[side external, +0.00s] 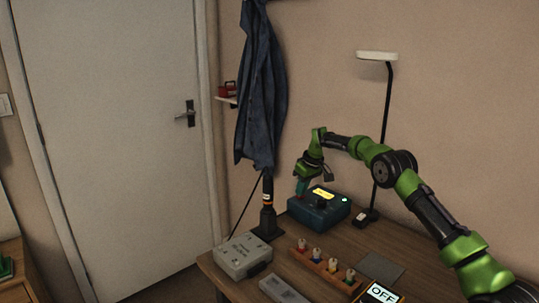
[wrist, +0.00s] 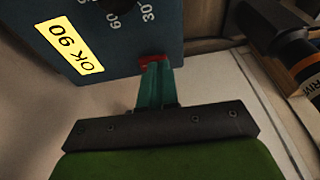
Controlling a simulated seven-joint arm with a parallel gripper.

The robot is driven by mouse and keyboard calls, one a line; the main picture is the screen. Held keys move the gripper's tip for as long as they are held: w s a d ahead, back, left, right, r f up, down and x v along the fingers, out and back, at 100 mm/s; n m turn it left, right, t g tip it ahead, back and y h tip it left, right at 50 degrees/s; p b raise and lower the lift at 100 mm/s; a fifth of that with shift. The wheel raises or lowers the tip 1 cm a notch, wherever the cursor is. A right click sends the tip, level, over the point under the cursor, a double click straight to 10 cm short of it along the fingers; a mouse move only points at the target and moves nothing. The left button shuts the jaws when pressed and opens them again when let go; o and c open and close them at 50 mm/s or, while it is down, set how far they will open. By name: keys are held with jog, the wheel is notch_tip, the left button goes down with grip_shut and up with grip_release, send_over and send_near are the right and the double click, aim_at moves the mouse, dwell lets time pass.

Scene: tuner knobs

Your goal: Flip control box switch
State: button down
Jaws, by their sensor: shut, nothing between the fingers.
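A blue box (side external: 318,212) with a dark knob, a yellow label and a lit green spot stands on the table. In the wrist view the box (wrist: 140,22) shows dial marks 60 and 30, and its yellow label (wrist: 70,48) reads OK 90. A small red part (wrist: 153,59), perhaps a switch, is at the box's near edge. My gripper (wrist: 154,72) is shut and empty, its teal fingertips at the red part, seemingly touching it. In the side view my gripper (side external: 301,188) is at the box's left end. Fingertips partly hide the red part.
A grey box (side external: 243,257) sits at the table's left. A rack with several coloured pegs (side external: 325,264), a grey block (side external: 284,291) and a display reading OFF (side external: 382,293) are in front. A lamp (side external: 387,130) stands behind right; a blue garment (side external: 260,100) hangs behind left.

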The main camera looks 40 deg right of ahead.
dwell(0.3)
jog(key=shift+a+f+h, duration=0.45)
jog(key=shift+f+h, duration=0.1)
jog(key=shift+h, duration=0.25)
jog(key=shift+d+f, duration=0.15)
jog(key=shift+s+d, duration=0.15)
jog(key=shift+d, duration=1)
jog(key=r, duration=0.2)
jog(key=a+r, duration=0.1)
jog(key=r, duration=0.2)
jog(key=shift+w+a+r, duration=0.1)
jog(key=shift+w+r, duration=0.1)
jog(key=shift+r, duration=0.05)
jog(key=a+v, duration=0.1)
jog(key=v, duration=0.8)
jog(key=shift+r, duration=0.2)
